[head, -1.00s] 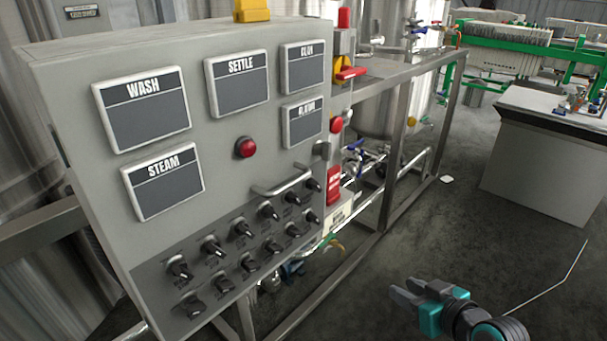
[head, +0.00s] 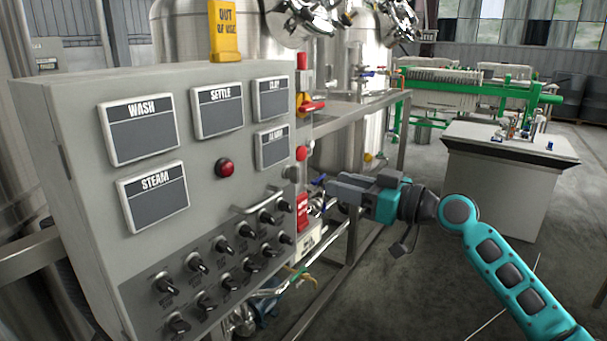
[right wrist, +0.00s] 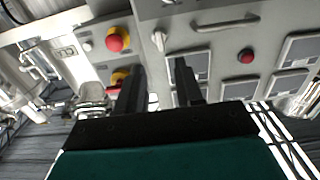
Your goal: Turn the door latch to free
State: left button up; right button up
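The grey control cabinet (head: 80,110) has a small grey latch (head: 290,173) at the right edge of its front, right of the red lamp. The latch also shows in the right wrist view (right wrist: 158,40) as a pale knob beyond the fingertips. My right gripper (head: 334,189) is right of the cabinet edge, pointing left towards it. In the right wrist view its two dark fingers (right wrist: 160,78) stand apart with nothing between them, short of the latch. The latch's exact angle is too small to tell. My left gripper is not in view.
A bar handle (head: 258,198) and rows of black knobs (head: 225,250) lie below the lamp (head: 225,168). A red button (head: 302,153) and a red-yellow switch (head: 311,106) sit beside the cabinet. A steel frame (head: 352,235) stands behind my gripper. Floor is clear at right.

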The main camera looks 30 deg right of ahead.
aim_at(298, 174)
jog(key=p+x, duration=0.1)
jog(key=x, duration=0.8)
jog(key=shift+a+p, duration=0.1)
jog(key=shift+p, duration=0.2)
jog(key=shift+c, duration=0.2)
grip_shut()
